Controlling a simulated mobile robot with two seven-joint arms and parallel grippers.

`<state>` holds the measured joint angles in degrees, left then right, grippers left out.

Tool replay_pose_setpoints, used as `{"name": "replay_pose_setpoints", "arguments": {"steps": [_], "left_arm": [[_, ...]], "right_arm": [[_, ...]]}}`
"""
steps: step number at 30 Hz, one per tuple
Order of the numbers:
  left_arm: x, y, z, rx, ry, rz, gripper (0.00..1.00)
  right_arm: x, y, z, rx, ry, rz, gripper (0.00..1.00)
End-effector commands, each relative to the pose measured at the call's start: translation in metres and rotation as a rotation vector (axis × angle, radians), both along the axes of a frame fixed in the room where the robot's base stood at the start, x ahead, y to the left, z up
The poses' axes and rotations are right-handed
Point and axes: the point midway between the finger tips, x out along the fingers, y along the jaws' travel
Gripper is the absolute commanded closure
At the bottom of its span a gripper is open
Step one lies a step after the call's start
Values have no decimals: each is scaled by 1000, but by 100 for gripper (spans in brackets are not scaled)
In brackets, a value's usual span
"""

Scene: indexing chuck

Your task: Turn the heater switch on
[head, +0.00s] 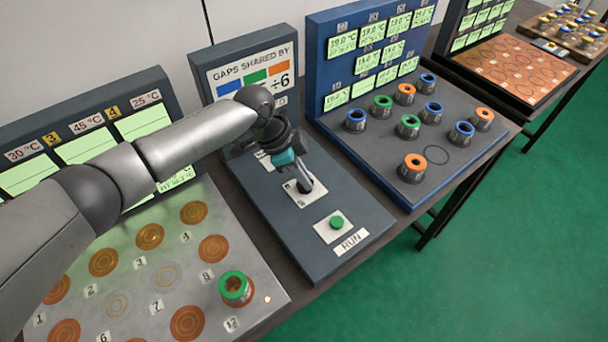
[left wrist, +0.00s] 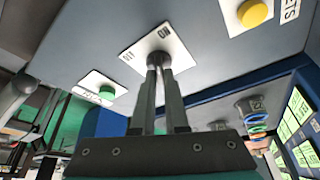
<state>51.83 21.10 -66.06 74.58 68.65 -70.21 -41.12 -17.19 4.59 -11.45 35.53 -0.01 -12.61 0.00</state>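The heater switch is a metal toggle lever (head: 306,187) on a white plate in the grey middle console. In the left wrist view its round base (left wrist: 158,59) sits on the plate, with an ON mark and what looks like an OFF mark at different edges. My left gripper (head: 299,174) reaches down to the lever from above. In the wrist view its two fingers (left wrist: 159,78) are close together with the lever between them and look shut on it. The fingers hide most of the lever, so I cannot tell its lean. My right gripper is not in view.
A green RUN button (head: 337,222) is just in front of the switch. A yellow button (left wrist: 254,13) shows in the wrist view. A blue panel with coloured-ring pots (head: 408,127) stands to the right. A plate with round spots and a green-ringed pot (head: 235,289) lies left.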

Motion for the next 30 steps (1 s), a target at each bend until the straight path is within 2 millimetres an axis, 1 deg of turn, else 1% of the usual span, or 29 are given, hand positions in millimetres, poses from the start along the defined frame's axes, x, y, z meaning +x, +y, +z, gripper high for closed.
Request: {"name": "replay_pose_setpoints", "arguments": {"steps": [1,6,8,17,20,23,30], "left_arm": [[-1,0,0,2,1,-3,83],[-1,0,0,1,1,-1,64],[-1,0,0,1,1,-1,59],[0,1,3,0,0,0,59],[0,5,12,-1,-2,2,59],[0,12,29,-1,-4,1,59],[-2,34,83,-1,-5,0,59]], "right_arm": [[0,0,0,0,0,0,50],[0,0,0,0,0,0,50],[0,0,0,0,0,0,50],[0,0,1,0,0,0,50],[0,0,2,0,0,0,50],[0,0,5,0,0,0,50],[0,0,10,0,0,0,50]]}}
